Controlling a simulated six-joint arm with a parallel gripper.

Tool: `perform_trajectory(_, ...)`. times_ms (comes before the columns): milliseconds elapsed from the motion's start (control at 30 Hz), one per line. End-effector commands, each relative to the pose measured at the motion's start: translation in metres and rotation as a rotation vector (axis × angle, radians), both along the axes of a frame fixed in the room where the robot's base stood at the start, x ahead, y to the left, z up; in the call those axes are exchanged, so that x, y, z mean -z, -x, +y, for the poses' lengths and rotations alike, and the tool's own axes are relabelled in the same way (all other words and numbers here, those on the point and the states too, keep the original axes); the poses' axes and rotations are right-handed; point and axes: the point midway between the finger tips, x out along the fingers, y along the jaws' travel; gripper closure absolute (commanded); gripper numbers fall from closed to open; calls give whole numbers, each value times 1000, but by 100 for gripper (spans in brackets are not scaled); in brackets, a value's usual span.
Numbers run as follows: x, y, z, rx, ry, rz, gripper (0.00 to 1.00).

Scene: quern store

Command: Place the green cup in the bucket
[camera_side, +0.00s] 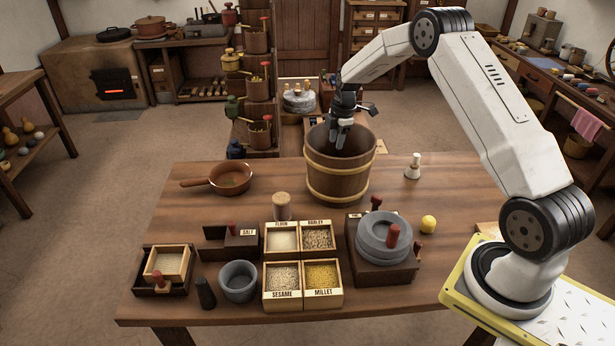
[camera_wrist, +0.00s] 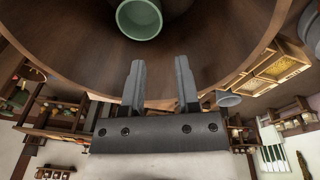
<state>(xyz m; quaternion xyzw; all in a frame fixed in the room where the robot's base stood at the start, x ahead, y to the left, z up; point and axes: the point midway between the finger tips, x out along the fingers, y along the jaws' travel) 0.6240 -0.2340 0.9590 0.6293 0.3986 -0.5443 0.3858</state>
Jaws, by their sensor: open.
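The wooden bucket (camera_side: 340,180) with brass bands stands at the back middle of the table in the side view. My gripper (camera_side: 340,140) points down into the bucket's mouth, its fingertips at about rim level or just inside. In the wrist view, my gripper (camera_wrist: 160,85) has its two dark fingers apart with nothing between them. The green cup (camera_wrist: 140,18) lies inside the bucket (camera_wrist: 85,55) in the wrist view, beyond the fingertips and apart from them. In the side view the cup is hidden by the bucket wall.
A brown pan (camera_side: 231,178) sits left of the bucket and a small white bottle (camera_side: 414,166) right of it. In front are grain boxes (camera_side: 302,262), a grey mortar (camera_side: 238,280), a stone quern (camera_side: 384,238) and a yellow ball (camera_side: 428,224). Bare table lies between pan and bucket.

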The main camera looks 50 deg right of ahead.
Motion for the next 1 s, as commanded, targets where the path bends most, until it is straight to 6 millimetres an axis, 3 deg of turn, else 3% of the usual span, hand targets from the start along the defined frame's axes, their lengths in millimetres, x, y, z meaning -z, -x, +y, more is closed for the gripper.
perform_trajectory(567, -4, 2, 9, 29, 3, 0, 60)
perform_trajectory(767, -20, 11, 37, 142, 8, 1, 60)
perform_trajectory(1000, -46, 41, 94, 372, 11, -6, 60)
